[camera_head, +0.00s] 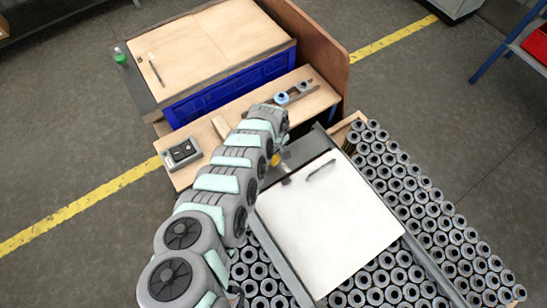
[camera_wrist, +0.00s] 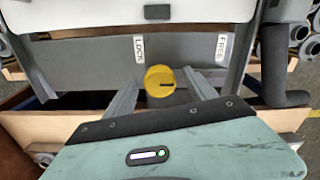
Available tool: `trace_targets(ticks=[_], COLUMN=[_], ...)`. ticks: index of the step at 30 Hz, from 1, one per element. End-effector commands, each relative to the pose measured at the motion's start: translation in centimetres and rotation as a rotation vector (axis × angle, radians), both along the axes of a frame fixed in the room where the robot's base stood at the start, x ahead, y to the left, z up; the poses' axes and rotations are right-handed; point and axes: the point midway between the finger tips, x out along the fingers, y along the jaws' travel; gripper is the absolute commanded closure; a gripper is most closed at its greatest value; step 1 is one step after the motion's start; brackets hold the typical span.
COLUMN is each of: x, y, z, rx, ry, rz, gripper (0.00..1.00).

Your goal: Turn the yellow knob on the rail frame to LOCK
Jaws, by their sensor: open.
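The yellow knob (camera_wrist: 160,80) sits on the grey rail frame (camera_wrist: 75,62) in the wrist view. A short dark mark on its face runs toward the right. A white LOCK label (camera_wrist: 139,49) is to the knob's upper left and a white FREE label (camera_wrist: 221,47) to its upper right. My gripper (camera_wrist: 161,77) is open, with one finger on each side of the knob and visible gaps between. In the head view the knob (camera_head: 276,159) shows only as a small yellow patch beside my arm; my fingers are hard to make out there.
A wooden bench (camera_head: 200,155) with a small dark box (camera_head: 182,153) stands behind. A dark curved part (camera_wrist: 280,70) stands right of FREE.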

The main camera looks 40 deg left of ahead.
Motion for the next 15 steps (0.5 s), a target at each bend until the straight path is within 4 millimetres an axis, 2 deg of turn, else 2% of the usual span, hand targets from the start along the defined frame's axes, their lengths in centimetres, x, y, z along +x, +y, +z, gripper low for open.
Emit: trace_targets(ticks=[5,15], x=[0.03,0.03], y=[-0.03,-0.05], z=[0.05,0.05], rx=[0.000,0.000], ry=[0.000,0.000], rz=[-0.001,-0.001], gripper=[0.35,0.62])
